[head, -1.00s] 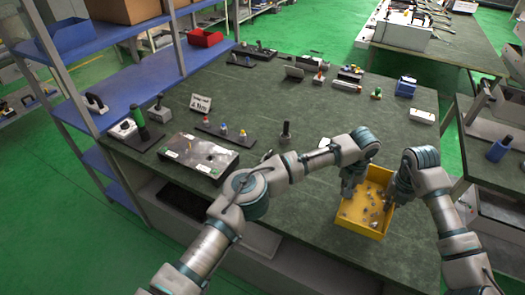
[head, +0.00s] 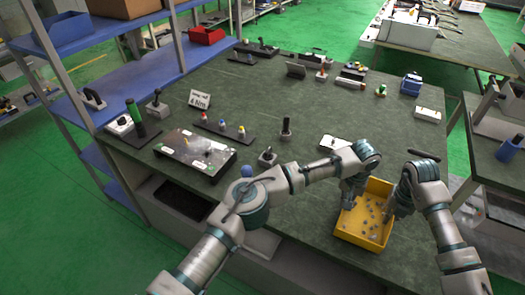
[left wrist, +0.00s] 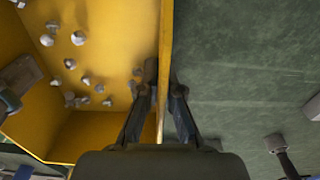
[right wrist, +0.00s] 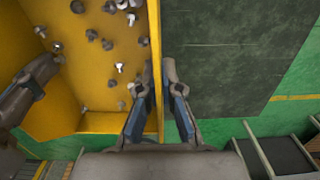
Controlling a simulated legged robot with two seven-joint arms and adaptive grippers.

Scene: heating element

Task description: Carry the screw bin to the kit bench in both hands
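The screw bin (head: 362,238) is a yellow open box with several loose grey screws inside, near the front edge of the green-topped table. My left gripper (left wrist: 163,85) has its fingers on either side of one bin wall (left wrist: 90,128), closed in on it. My right gripper (right wrist: 158,80) holds the opposite wall (right wrist: 40,112) the same way. In the head view my left gripper (head: 349,197) and right gripper (head: 393,207) point down at the bin's two sides. Whether the bin's underside is clear of the table is hidden. I cannot tell which bench is the kit bench.
Shelves (head: 90,110) stand left, another bench (head: 500,125) right. Green floor shows between the benches.

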